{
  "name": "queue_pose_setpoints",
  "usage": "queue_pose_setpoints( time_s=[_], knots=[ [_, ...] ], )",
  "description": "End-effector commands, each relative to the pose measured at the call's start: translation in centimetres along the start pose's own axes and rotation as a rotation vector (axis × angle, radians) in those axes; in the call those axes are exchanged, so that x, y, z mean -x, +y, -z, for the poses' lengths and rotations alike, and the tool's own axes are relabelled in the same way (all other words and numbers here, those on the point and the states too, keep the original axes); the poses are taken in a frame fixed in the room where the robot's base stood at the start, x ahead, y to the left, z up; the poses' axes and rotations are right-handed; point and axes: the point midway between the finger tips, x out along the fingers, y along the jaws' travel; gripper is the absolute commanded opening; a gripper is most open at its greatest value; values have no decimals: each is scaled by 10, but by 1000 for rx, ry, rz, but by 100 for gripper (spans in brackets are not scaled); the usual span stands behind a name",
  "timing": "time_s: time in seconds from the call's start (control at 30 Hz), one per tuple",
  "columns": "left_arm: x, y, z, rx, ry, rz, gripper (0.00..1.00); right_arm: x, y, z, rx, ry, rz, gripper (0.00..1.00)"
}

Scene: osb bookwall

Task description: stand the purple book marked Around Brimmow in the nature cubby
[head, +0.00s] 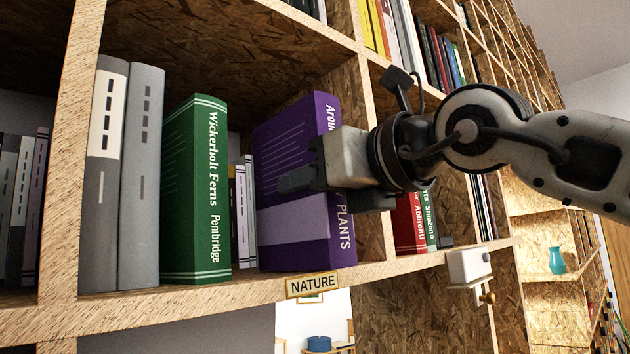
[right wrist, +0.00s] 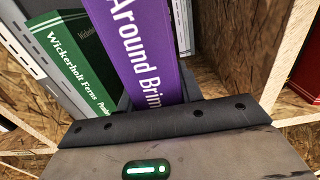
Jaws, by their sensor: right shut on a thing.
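The purple book marked Around Brimmow (head: 287,235) stands upright in the nature cubby, at its right side, with its spine toward me. The label NATURE (head: 312,285) is on the shelf edge below it. My right gripper (head: 305,172) is shut on the purple book at its spine and hides part of the title. In the right wrist view the purple book (right wrist: 145,45) rises from between the fingers. The green book Wickerholt Ferns (head: 196,190) stands to its left, and it also shows in the right wrist view (right wrist: 75,60). My left gripper is not in view.
Two grey books (head: 140,180) stand left of the green book. Thin pale books (head: 243,210) stand deeper between green and purple. The cubby's right upright (head: 375,220) is close beside the purple book.

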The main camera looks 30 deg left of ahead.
Motion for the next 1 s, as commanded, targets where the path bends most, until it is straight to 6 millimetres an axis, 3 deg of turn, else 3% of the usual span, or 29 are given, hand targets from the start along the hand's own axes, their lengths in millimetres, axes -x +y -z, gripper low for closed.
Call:
queue_pose_setpoints(
  time_s=[0.43, 0.47, 0.53, 1.0],
  knots=[
    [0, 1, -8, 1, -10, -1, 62, 1, 0, 0, 0, -7, 0, 0],
    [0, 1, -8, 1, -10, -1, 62, 1, 0, 0, 0, -7, 0, 39],
    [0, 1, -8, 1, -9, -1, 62, 1, 0, 0, 0, -6, 0, 58],
    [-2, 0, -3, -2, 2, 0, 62, 0, 0, 4, 0, 2, 0, 62]
  ],
)
